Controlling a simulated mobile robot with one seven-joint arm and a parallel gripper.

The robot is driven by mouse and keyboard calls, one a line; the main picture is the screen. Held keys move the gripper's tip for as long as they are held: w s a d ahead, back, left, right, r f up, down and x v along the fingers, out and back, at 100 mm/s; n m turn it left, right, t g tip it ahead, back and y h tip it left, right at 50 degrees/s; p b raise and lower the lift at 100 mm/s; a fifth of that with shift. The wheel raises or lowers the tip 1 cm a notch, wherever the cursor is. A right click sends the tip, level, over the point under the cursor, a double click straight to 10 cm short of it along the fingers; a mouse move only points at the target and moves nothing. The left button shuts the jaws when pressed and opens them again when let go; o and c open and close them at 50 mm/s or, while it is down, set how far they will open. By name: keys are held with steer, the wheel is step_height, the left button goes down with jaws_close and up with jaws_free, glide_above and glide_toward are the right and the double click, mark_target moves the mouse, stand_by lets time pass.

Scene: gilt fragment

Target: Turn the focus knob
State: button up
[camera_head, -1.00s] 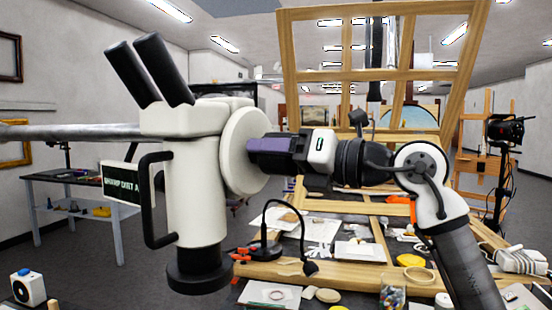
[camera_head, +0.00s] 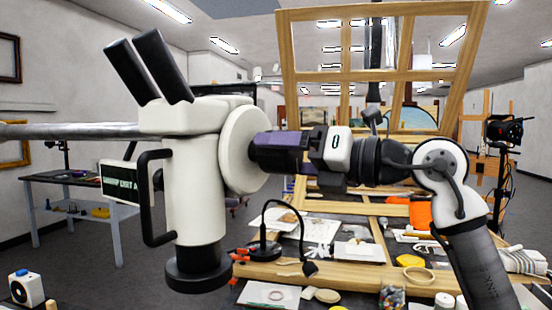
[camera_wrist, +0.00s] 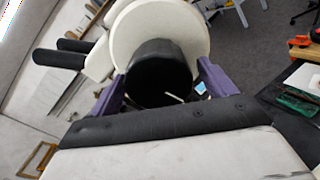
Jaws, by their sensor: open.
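The white microscope (camera_head: 197,200) hangs on a grey horizontal boom at the left of the head view, with two black eyepieces angled up. Its focus knob is a large cream disc (camera_head: 240,150) on the right side, with a black hub (camera_wrist: 158,72) that shows in the wrist view. My gripper (camera_head: 262,152) reaches in from the right in the head view, its purple fingers at the knob. In the wrist view the two purple fingers stand on either side of the black hub, with the jaws open. I cannot tell whether either finger touches it.
A black lamp (camera_head: 266,245) stands on the cluttered bench below, among papers, gloves and tape. A wooden frame (camera_head: 370,75) rises behind my arm. A small table (camera_head: 75,180) stands at the left. The floor between is clear.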

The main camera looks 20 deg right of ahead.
steer(key=b+v, duration=0.2)
steer(key=v, duration=0.9)
steer(key=shift+s+d, duration=0.2)
steer(key=shift+s, duration=0.1)
stand_by(0.8)
